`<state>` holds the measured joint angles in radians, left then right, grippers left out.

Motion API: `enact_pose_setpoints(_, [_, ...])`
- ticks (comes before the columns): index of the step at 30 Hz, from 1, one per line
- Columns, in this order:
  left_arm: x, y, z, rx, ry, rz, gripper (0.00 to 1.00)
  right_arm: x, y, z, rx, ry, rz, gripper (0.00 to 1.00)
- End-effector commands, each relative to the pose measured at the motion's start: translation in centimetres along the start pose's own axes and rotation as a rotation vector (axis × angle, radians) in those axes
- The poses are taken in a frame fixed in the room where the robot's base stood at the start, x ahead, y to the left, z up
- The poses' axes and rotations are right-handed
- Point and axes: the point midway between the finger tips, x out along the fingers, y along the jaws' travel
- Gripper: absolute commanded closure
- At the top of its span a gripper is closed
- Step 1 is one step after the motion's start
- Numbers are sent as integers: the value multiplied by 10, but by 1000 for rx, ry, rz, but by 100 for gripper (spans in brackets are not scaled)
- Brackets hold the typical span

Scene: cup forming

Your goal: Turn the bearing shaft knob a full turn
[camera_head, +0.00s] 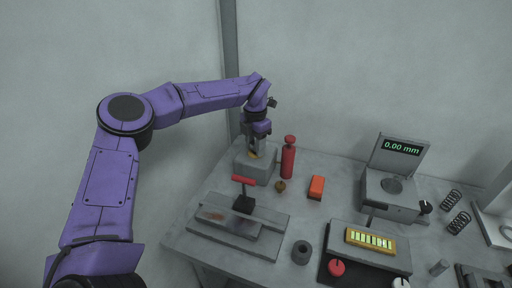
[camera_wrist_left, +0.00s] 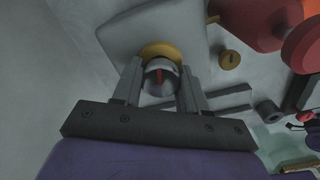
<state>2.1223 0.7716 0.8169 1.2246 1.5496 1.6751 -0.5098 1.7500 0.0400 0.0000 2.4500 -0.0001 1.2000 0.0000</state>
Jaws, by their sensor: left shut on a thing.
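The bearing shaft knob (camera_wrist_left: 160,78) shows in the left wrist view as a grey round knob with a red mark on it. A yellow ring (camera_wrist_left: 162,49) sits behind it on the face of a grey block. My left gripper (camera_wrist_left: 161,82) has one finger on each side of the knob and is shut on it. In the head view my left gripper (camera_head: 254,146) reaches down to the grey bearing block (camera_head: 254,168) at the table's back left corner. The gripper mostly hides the knob there. My right gripper is not in view.
A red cylinder (camera_head: 288,160) stands close to the right of the block, with a small brass piece (camera_head: 280,186) in front. A red-handled clamp (camera_head: 244,194) stands on a plate nearer. An orange block (camera_head: 316,187) and a gauge reading 0.00 mm (camera_head: 397,160) are further right.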

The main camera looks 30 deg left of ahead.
Motion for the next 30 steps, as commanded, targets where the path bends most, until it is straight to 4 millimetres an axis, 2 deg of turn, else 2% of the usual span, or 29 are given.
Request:
enact_pose_setpoints(9, [3,0,-1,-136,6,0,88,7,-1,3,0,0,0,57])
enact_pose_setpoints(26, [3,-1,-2,-167,9,-2,88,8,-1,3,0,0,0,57])
enact_pose_setpoints(27, [3,-1,-2,-167,9,-3,51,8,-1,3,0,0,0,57])
enact_pose_setpoints(29, [2,-1,-2,-166,9,-3,33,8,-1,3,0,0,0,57])
enact_pose_setpoints(30, [2,-1,-1,-166,8,-2,33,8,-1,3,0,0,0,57])
